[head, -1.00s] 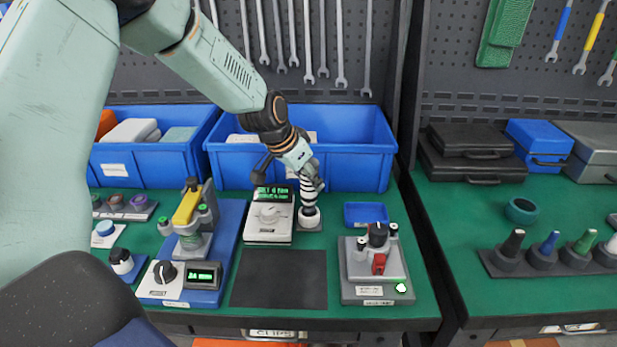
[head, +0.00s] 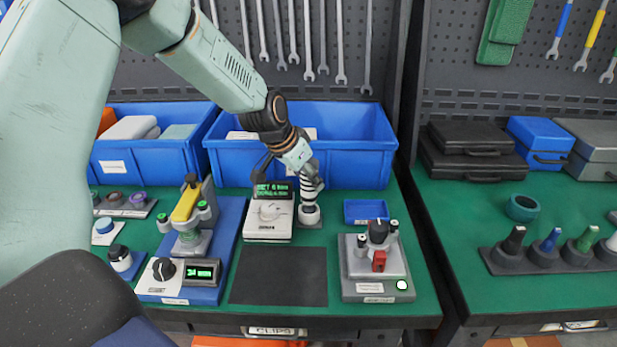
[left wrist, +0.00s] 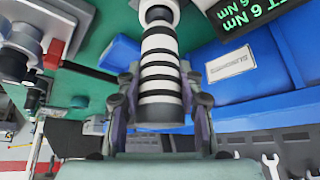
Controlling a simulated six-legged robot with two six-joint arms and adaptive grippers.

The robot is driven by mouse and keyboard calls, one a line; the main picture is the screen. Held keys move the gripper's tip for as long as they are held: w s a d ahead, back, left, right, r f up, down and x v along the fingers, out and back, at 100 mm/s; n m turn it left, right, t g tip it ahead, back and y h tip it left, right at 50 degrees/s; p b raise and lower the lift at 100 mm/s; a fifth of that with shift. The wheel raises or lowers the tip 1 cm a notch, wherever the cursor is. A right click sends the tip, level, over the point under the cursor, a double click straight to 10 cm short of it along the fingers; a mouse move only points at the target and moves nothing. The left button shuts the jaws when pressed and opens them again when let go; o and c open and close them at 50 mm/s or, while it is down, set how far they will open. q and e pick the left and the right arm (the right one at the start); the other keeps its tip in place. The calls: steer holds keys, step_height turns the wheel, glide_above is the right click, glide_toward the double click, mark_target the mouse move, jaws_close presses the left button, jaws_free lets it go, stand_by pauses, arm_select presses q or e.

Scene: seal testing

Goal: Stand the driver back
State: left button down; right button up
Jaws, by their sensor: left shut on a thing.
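The driver has a black-and-white striped handle (head: 308,190) and stands about upright behind the mat. Its lower end is at a white round holder (head: 309,215) on a small grey plate; I cannot tell how deep it sits. My left gripper (head: 310,178) comes down from the upper left and is shut on the upper part of the handle. In the left wrist view, the striped handle (left wrist: 160,62) runs between the fingers of the gripper (left wrist: 160,88), with a white collar (left wrist: 158,12) at its far end. My right gripper is not in view.
A torque tester with a green display (head: 270,212) stands just left of the holder. Blue bins (head: 345,165) are close behind. A small blue tray (head: 366,211) and a grey clamp fixture (head: 376,265) are to the right. The dark mat (head: 279,277) in front is bare.

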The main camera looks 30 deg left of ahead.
arm_select(q)
steer(key=shift+f, duration=0.15)
stand_by(0.4)
steer(key=c, duration=0.8)
jaws_free()
step_height(320, 180, up, 9)
steer(key=p, duration=0.8)
steer(key=shift+p, duration=0.3)
